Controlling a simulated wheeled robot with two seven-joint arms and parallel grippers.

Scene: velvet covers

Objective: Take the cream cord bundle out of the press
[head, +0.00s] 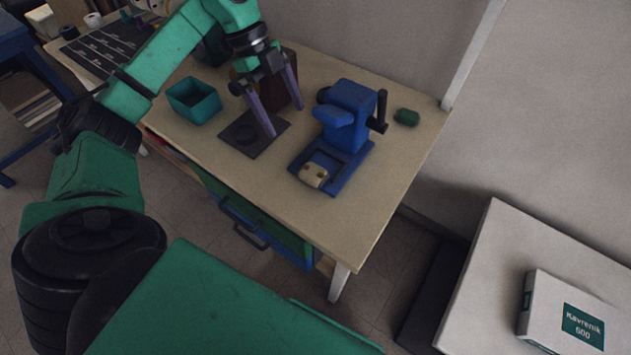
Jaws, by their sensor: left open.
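The blue press (345,118) stands on the wooden table, with a dark handle on its right side. The cream cord bundle (313,174) lies on the front part of the press base, in front of the press head. My left gripper (280,119) is open and empty, its two purple fingers pointing down above a dark square mat, to the left of the press and apart from the bundle. My right gripper is not in view.
A teal open box (194,101) and a dark brown container stand left of the press. A small green object (406,117) lies right of it. The table's (345,226) front area is clear. A white box (562,316) lies on a separate pale surface at lower right.

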